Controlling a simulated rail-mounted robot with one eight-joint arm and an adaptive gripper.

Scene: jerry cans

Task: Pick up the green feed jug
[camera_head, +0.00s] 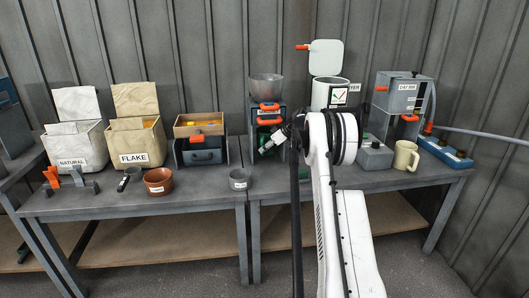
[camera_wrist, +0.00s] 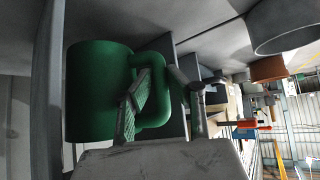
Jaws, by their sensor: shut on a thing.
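My arm hides part of that bay. I cannot tell whether the jug rests on the bay floor.
A metal hopper (camera_head: 266,88) tops the mill above the bay. Bay walls stand close around the jug. A grey cup (camera_head: 239,179) and a brown bowl (camera_head: 158,181) stand to the left. A beige mug (camera_head: 405,156) stands to the right.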

